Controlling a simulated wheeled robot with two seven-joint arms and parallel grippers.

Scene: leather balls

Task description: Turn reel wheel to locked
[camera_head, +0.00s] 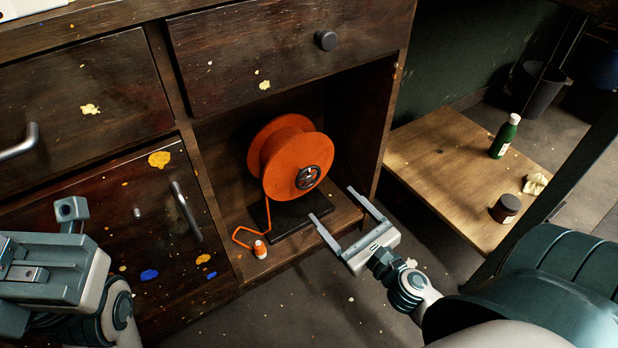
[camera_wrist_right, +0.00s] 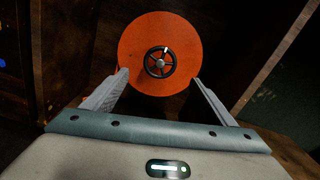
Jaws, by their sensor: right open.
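The orange reel (camera_head: 283,155) stands on a dark base (camera_head: 290,216) inside the open cabinet compartment. Its small black spoked wheel (camera_head: 308,177) sits at the centre of the reel's right face. In the right wrist view the wheel (camera_wrist_right: 160,62) faces me, with a white mark near its top. My right gripper (camera_head: 341,205) is open and empty, in front of and below the wheel, apart from it. In the wrist view its fingers (camera_wrist_right: 160,76) appear on either side of the reel's lower part. My left arm is at the lower left; its fingertips cannot be made out clearly.
An orange cord with a small orange-and-white end piece (camera_head: 260,249) lies at the compartment's front left. Drawers with a round knob (camera_head: 326,41) and handles surround the opening. At right, a low wooden board (camera_head: 450,165) holds a green bottle (camera_head: 505,136) and a dark jar (camera_head: 506,208).

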